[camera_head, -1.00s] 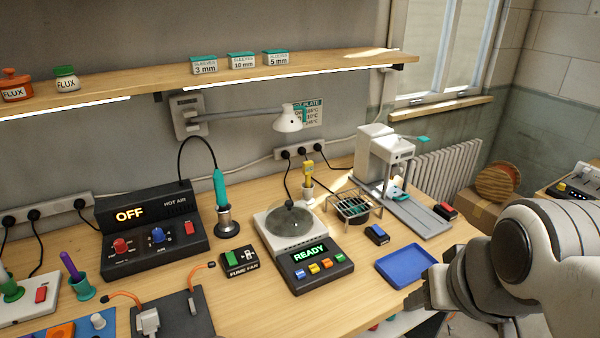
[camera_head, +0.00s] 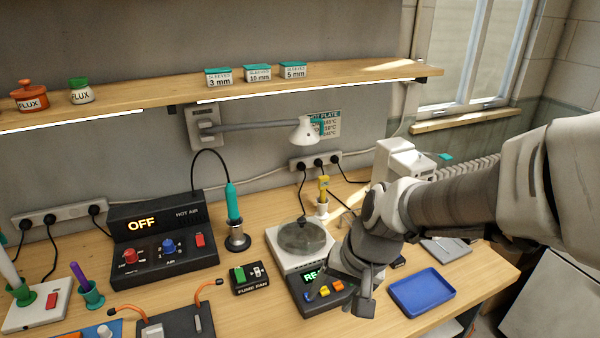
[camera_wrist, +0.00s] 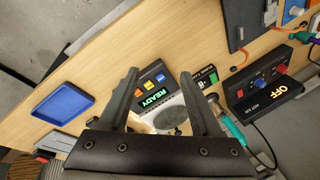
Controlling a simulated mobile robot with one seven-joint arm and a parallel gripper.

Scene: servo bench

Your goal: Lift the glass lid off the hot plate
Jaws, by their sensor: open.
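The hot plate (camera_head: 284,257) is a white unit with a dark front panel, a lit green READY display and coloured buttons. The round, see-through glass lid (camera_head: 303,235) sits on top of it. In the wrist view the lid (camera_wrist: 172,120) shows between the fingers, partly cut off by the gripper body. My gripper (camera_head: 340,300) is open and empty, above the front panel at its right side, apart from the lid. In the wrist view my gripper's two fingers (camera_wrist: 158,85) stand wide apart. My arm hides the right part of the display.
A blue tray (camera_head: 422,292) lies right of the hot plate. The fume fan switch box (camera_head: 249,278) and the hot air unit (camera_head: 163,240) stand to the left.

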